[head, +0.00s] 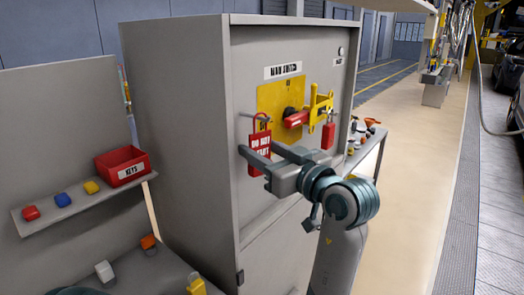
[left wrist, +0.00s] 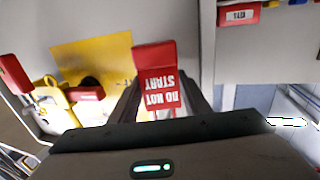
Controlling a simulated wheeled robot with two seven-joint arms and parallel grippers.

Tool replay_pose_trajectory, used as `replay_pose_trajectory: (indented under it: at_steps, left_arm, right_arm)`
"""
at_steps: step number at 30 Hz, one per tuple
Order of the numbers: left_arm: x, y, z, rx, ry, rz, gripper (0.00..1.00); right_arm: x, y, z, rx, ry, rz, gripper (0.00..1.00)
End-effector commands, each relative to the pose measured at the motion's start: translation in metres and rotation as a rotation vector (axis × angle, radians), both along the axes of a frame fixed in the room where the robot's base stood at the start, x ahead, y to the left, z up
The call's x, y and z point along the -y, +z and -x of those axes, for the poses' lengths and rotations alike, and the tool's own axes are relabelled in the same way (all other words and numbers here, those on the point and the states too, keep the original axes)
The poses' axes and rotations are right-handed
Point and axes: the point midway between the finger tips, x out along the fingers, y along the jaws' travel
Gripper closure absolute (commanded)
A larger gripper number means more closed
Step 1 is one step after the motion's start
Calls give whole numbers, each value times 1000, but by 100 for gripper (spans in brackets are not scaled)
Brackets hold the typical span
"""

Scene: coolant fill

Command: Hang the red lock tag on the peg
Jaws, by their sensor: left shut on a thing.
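The red lock tag (head: 260,140), lettered "DO NOT START", hangs roughly upright in front of the grey cabinet in the head view. My left gripper (head: 262,158) is shut on its lower part. In the left wrist view the tag (left wrist: 158,85) stands between the two fingers of my left gripper (left wrist: 160,108). A thin grey peg (head: 246,115) sticks out at the left edge of the yellow plate, right at the tag's top loop. I cannot tell whether the loop is around the peg or in front of it. My right gripper is not in view.
The cabinet (head: 180,120) carries a yellow plate (head: 275,95), a red switch handle (head: 296,119), a yellow hasp (head: 320,103) and a red padlock (head: 328,136) close right of my gripper. A shelf at left holds a red key box (head: 122,166) and small coloured blocks.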

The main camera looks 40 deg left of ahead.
Motion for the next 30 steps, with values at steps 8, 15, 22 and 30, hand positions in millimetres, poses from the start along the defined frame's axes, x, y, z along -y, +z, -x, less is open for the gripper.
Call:
replay_pose_trajectory:
  at_steps: [8,15,22,30]
  left_arm:
    - [0,0,0,0,0,0,79]
    - [0,0,0,0,0,0,55]
    - [0,0,0,0,0,0,35]
    - [0,0,-1,0,0,0,35]
  right_arm:
    - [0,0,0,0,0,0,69]
    - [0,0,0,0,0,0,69]
    - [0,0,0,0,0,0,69]
    - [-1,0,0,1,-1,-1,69]
